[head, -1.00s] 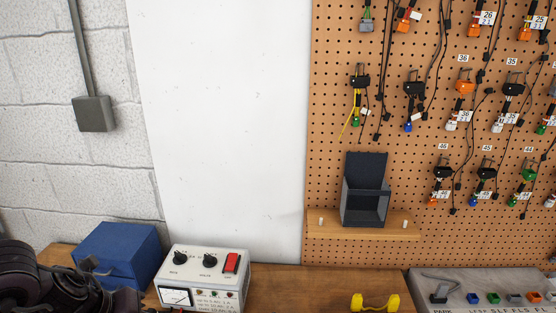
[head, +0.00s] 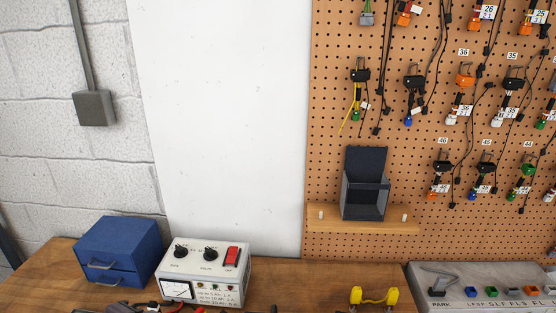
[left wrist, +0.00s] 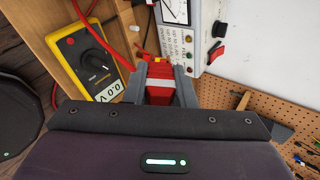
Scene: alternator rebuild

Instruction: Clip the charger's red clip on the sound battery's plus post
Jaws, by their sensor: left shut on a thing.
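In the left wrist view my left gripper (left wrist: 160,92) is shut on a red clip (left wrist: 158,72), which sits between its two grey fingers. A red cable runs nearby at upper left. A white box (head: 205,272) with a meter, two black knobs and a red switch stands on the bench in the head view; it also shows behind the clip in the left wrist view (left wrist: 196,40). I cannot tell whether it is the charger. No battery or plus post can be made out. My right gripper is not in view.
A yellow multimeter (left wrist: 88,65) lies left of the clip. A blue drawer box (head: 118,250) stands left of the white box. A yellow part (head: 374,296) and a grey panel (head: 455,285) are further right. Dark and red items at the head view's bottom edge are cut off.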

